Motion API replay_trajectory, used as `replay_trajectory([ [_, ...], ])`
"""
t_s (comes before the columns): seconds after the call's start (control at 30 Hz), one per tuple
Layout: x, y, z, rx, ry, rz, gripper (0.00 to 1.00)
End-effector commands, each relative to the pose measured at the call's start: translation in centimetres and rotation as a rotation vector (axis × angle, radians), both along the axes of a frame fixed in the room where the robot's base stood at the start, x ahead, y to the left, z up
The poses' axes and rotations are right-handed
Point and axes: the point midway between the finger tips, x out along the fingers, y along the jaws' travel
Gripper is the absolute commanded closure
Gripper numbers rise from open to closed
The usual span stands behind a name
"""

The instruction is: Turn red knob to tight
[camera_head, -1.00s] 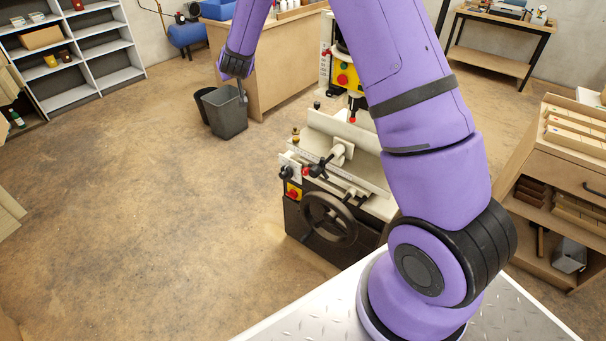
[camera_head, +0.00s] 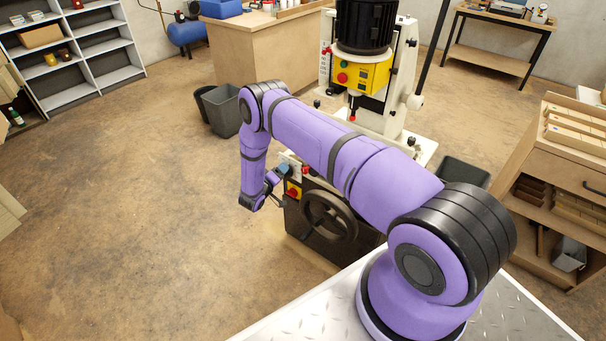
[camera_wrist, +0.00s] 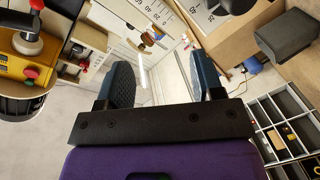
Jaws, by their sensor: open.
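A small red knob (camera_head: 305,170) shows on the front of the machine in the head view, just right of my gripper. I cannot tell which way it is set. My gripper (camera_head: 281,178) is at the machine's front left corner, partly hidden by my wrist. In the wrist view my gripper (camera_wrist: 160,72) has its two dark fingers wide apart, with nothing held between them. A small orange-brown knob (camera_wrist: 150,39) appears beyond the fingers, near a scale with numbers.
A yellow control box (camera_head: 361,75) with buttons sits under the black motor. Grey bins (camera_head: 222,111) stand behind; the floor at left is clear.

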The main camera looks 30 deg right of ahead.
Motion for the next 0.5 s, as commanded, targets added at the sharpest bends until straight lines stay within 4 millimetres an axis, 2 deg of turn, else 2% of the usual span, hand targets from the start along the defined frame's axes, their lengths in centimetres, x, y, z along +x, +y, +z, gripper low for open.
replay_trajectory([
  [0.03,-1.4,-0.2,-1.7,-0.036,0.021,-0.021,0.39],
  [0.2,-4.3,-0.6,-4.6,-0.125,0.064,-0.072,0.39],
  [0.33,-5.1,-0.8,-5.3,-0.153,0.078,-0.088,0.39],
  [0.5,-4.6,-2.3,-5.4,-0.157,0.079,-0.092,0.39],
])
